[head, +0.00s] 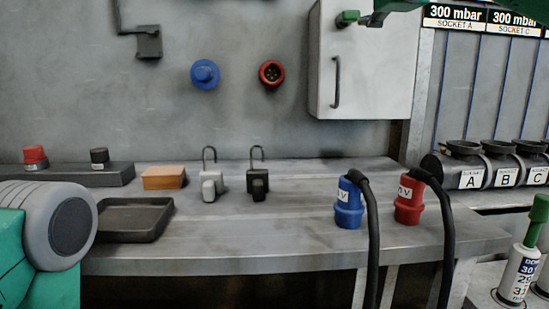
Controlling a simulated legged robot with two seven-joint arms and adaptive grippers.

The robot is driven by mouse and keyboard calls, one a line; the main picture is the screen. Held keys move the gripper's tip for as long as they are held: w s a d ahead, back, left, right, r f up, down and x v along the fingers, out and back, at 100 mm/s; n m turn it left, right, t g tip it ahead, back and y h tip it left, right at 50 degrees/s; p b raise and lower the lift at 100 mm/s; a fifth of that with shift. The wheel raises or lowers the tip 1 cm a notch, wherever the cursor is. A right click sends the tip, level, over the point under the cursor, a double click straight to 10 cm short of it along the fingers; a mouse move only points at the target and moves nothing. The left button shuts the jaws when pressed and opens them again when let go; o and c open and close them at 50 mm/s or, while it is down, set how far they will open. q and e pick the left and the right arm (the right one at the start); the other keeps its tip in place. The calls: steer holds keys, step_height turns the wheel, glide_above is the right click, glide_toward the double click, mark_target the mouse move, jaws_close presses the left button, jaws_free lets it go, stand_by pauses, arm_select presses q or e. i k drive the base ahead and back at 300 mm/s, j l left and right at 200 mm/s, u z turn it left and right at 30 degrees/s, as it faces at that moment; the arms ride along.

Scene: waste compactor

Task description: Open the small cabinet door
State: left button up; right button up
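The small white wall cabinet (380,70) hangs at the upper right of the middle in the head view. Its door looks shut, and a dark vertical bar handle (336,82) is on the door's left side. The cabinet's top is cut off by the picture edge. Part of my green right arm shows at the top edge, in front of the cabinet's upper part. A small green and dark piece is beside it; I cannot tell whether it is a fingertip. The handle is clear of my arm. My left gripper is out of view; only a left arm link shows.
The bench (290,215) below holds a blue plug (349,205), a red plug (408,205), two padlocks, an orange block (164,178) and a dark tray (125,220). Labelled sockets (470,172) and a bottle (520,270) stand at the right.

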mark_target(365, 73)
steer(key=k, duration=1.05)
